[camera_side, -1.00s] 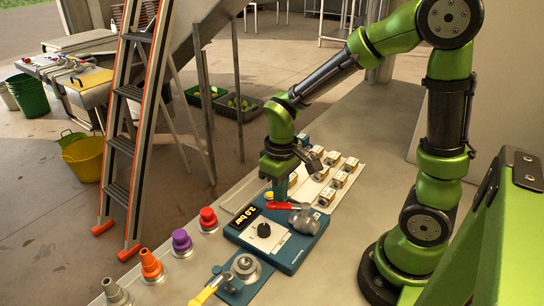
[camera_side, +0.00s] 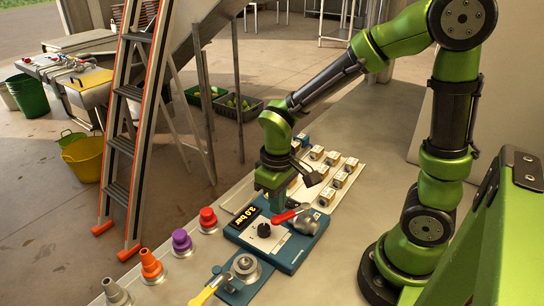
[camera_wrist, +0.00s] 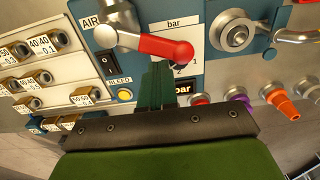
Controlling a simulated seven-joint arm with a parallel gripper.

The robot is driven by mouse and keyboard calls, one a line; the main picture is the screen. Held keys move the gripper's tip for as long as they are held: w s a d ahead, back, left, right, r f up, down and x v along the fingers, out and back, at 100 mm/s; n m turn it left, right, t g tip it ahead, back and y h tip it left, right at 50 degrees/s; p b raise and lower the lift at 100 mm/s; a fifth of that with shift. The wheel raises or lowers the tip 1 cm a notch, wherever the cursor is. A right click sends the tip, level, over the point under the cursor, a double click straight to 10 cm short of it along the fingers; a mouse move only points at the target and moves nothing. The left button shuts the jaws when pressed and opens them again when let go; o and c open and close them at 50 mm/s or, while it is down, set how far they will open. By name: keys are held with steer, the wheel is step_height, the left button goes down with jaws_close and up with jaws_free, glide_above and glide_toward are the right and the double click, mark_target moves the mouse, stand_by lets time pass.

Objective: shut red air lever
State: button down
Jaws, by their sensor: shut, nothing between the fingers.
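The red air lever (camera_side: 287,215) sits on a grey valve body (camera_side: 307,222) on the blue panel (camera_side: 290,258). In the side view it points left and slightly toward the front. In the wrist view the red lever (camera_wrist: 160,47) lies level across the top middle, below an "AIR" label and beside the "bar" plate. My gripper (camera_side: 277,206) is shut and empty, pointing down at the far side of the lever. In the wrist view its green fingertips (camera_wrist: 156,75) are right by the lever; I cannot tell whether they touch it.
The panel carries a "3.0 bar" display (camera_side: 240,216) and a black knob (camera_side: 264,230). A small blue fixture with a yellow handle (camera_side: 204,294) stands in front. Red (camera_side: 208,217), purple (camera_side: 181,240) and orange (camera_side: 151,265) plugs are at left. Several brass blocks sit behind on a white plate.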

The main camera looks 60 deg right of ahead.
steer(key=shift+s+a, duration=0.75)
steer(key=shift+s, duration=0.2)
